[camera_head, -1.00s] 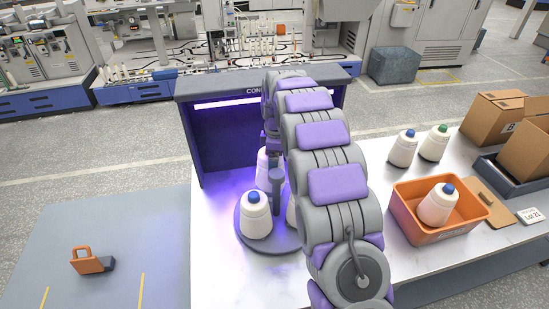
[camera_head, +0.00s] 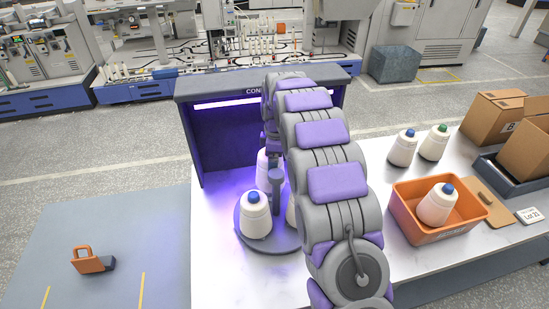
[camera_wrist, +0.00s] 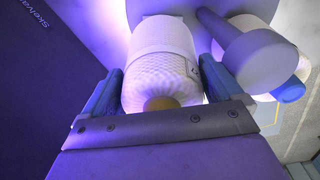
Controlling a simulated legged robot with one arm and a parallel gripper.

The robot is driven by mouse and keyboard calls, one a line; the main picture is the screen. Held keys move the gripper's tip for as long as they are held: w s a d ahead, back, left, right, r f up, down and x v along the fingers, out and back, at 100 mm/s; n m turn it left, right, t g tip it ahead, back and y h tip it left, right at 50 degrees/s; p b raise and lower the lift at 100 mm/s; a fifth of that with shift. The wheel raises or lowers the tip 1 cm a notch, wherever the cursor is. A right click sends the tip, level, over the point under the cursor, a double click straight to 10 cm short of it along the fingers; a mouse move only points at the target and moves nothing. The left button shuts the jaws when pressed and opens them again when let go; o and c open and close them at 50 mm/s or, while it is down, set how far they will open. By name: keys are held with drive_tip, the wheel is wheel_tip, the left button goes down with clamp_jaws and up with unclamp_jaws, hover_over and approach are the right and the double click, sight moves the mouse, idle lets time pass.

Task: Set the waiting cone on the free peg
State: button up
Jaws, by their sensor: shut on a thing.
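A white cone (camera_wrist: 160,58) with a yellowish-brown tip is between the two fingers of my gripper (camera_wrist: 156,80) in the wrist view. My gripper is shut on it. The cone is beside the thick grey centre post (camera_wrist: 256,58) of the round peg tray. In the head view the round tray (camera_head: 268,243) bears a white cone with a blue tip (camera_head: 256,218) at the front left. Another white cone (camera_head: 263,168) shows behind it, and a third is mostly hidden by my arm. The pegs and the held cone's base are hidden, so I cannot tell whether it is on a peg.
A dark hood (camera_head: 225,85) with a violet light strip stands behind the tray. At right are an orange bin (camera_head: 430,235) holding a blue-tipped cone, two cones (camera_head: 403,148) on the table, and cardboard boxes (camera_head: 492,115).

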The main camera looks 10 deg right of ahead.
drive_tip(key=shift+s+a+f, duration=0.1)
drive_tip(key=shift+s+f, duration=0.1)
drive_tip(key=shift+f, duration=1.4)
idle(0.3)
drive_tip(key=o, duration=1.4)
drive_tip(key=shift+a, duration=0.1)
drive_tip(key=shift+w+r+p, duration=0.1)
drive_tip(key=shift+r+p, duration=0.3)
drive_tip(key=shift+r, duration=0.1)
wheel_tip(320, 180, up, 17)
drive_tip(key=d+p, duration=0.1)
drive_tip(key=p, duration=0.1)
drive_tip(key=shift+f+p, duration=0.15)
drive_tip(key=shift+p, duration=0.2)
